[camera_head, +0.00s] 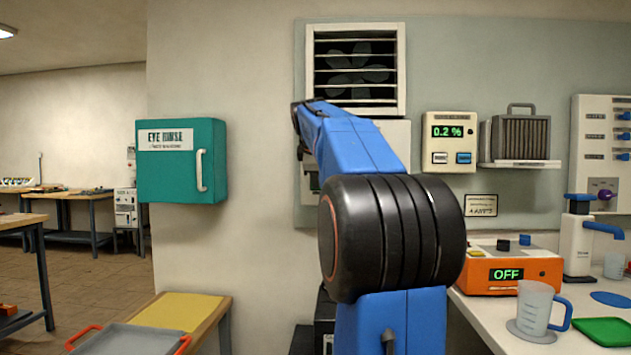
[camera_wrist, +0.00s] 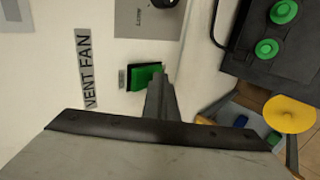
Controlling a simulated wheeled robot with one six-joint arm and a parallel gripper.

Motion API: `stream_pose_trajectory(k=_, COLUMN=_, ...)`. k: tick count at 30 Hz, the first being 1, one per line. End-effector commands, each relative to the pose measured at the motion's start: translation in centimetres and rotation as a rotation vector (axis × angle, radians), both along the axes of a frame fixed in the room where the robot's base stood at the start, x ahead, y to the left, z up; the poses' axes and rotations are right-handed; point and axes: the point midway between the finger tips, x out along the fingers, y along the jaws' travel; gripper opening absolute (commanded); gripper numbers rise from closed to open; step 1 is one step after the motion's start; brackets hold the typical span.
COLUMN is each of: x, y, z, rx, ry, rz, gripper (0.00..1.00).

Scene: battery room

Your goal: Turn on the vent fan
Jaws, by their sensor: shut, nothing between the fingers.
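The vent fan (camera_head: 355,70) sits behind slats in a white frame high on the wall. Below it, a pale panel (camera_head: 396,132) is mostly hidden by my blue arm. In the wrist view, a "VENT FAN" label (camera_wrist: 88,70) and a green rocker switch (camera_wrist: 140,78) show on a pale surface, turned sideways. My gripper (camera_wrist: 160,88) is shut and empty, its fingertips at the switch's edge in the picture. I cannot tell whether they touch it. In the head view my gripper is hidden behind the arm.
A teal eye rinse cabinet (camera_head: 182,160) hangs left of the arm. A "0.2 %" display box (camera_head: 449,142) hangs right. An orange unit (camera_head: 512,272) reading OFF and a clear jug (camera_head: 535,305) stand on the right bench. A black box with green caps (camera_wrist: 285,35) is near in the wrist view.

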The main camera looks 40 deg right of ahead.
Motion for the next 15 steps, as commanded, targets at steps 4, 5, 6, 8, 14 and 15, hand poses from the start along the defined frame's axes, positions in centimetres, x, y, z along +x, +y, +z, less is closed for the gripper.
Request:
stream_pose_trajectory(k=4, x=0.02, y=-0.01, z=-0.07, rx=0.001, ry=0.001, rz=0.000, gripper=0.00)
stream_pose_trajectory(k=5, x=0.01, y=0.00, z=-0.08, rx=0.001, ry=0.001, rz=0.000, gripper=0.00)
stream_pose_trajectory(k=6, x=0.02, y=-0.01, z=-0.07, rx=0.001, ry=0.001, rz=0.000, gripper=0.00)
stream_pose_trajectory(k=8, x=0.02, y=-0.01, z=-0.02, rx=0.002, ry=0.001, rz=0.000, gripper=0.00)
stream_pose_trajectory(k=14, x=0.03, y=0.00, z=0.65, rx=0.000, ry=0.000, rz=0.000, gripper=0.00)
stream_pose_trajectory(k=15, x=0.03, y=0.00, z=0.86, rx=-0.001, ry=-0.001, rz=0.000, gripper=0.00)
